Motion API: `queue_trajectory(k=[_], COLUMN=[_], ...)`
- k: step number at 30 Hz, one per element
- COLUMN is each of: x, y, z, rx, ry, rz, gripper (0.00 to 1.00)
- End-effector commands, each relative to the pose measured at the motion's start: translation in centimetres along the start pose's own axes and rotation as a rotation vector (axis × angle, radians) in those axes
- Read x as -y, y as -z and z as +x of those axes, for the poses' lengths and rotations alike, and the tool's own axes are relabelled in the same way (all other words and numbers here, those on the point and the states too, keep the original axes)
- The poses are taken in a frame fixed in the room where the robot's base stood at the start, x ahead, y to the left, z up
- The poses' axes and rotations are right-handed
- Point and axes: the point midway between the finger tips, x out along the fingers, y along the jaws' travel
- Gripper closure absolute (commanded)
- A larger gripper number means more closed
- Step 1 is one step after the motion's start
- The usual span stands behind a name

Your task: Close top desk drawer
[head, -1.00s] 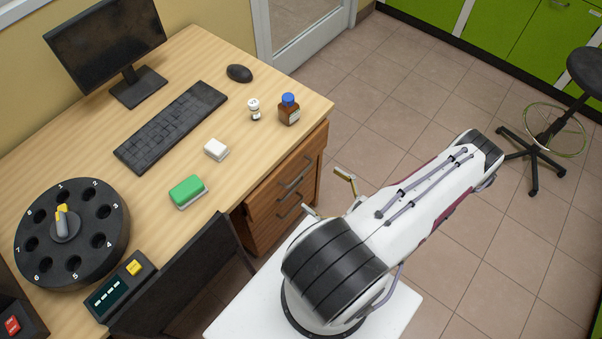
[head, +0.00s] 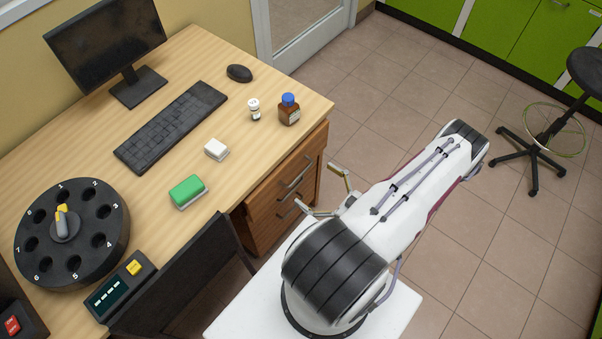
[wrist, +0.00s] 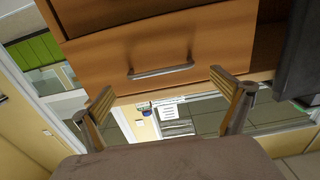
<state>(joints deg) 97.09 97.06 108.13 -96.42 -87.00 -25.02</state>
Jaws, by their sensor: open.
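The wooden drawer unit (head: 268,208) stands under the right end of the desk, its fronts with metal handles facing my arm. I cannot tell for sure how far the top drawer (head: 285,172) stands out. In the wrist view a wooden drawer front (wrist: 205,48) with a metal bar handle (wrist: 160,72) fills the upper middle; which drawer it is I cannot tell. My gripper (head: 319,187) is open and empty, in front of the drawer fronts. In the wrist view my gripper (wrist: 163,88) has its fingers spread on both sides of the handle; contact is not clear.
The desk top (head: 225,115) holds a brown bottle with a blue cap (head: 289,110), a small white vial (head: 254,110), a keyboard (head: 171,127) and a green-topped box (head: 188,191). A dark chair back (head: 185,275) stands left of my base.

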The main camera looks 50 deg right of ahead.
Motion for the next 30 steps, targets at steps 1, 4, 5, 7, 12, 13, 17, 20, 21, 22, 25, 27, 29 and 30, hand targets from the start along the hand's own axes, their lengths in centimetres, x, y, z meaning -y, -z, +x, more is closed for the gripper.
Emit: queue_trajectory(k=[1, 4, 5, 7, 12, 13, 17, 20, 21, 22, 25, 27, 29, 30], x=[0.1, 0.1, 0.1, 0.1, 0.1, 0.1, 0.0, 0.1, 0.1, 0.0, 0.0, 0.0, 0.0, 0.0], y=[0.0, 0.0, 0.0, 0.0, 0.0, 0.0, 0.0, 0.0, 0.0, 0.0, 0.0, 0.0, 0.0, 0.0], z=[0.5, 1.2, 1.4, 1.9, 3.1, 3.3, 4.1, 4.6, 4.8, 4.9, 5.1, 5.2, 5.2, 5.2], rx=[0.000, 0.001, 0.000, 0.000, 0.001, 0.001, 0.000, 0.001, 0.001, 0.001, 0.001, 0.001, 0.000, 0.000], ry=[0.003, 0.003, 0.003, 0.003, 0.003, 0.003, 0.002, 0.003, 0.002, 0.001, 0.001, 0.001, 0.001, 0.001], rz=[0.000, 0.000, 0.000, 0.000, 0.000, 0.000, 0.000, 0.000, 0.000, 0.000, -0.001, -0.001, -0.001, -0.001], gripper=[0.00, 0.00, 0.00, 0.00, 0.00, 0.00, 0.00, 0.00, 0.00, 0.00, 0.00, 0.00, 0.00, 0.00])
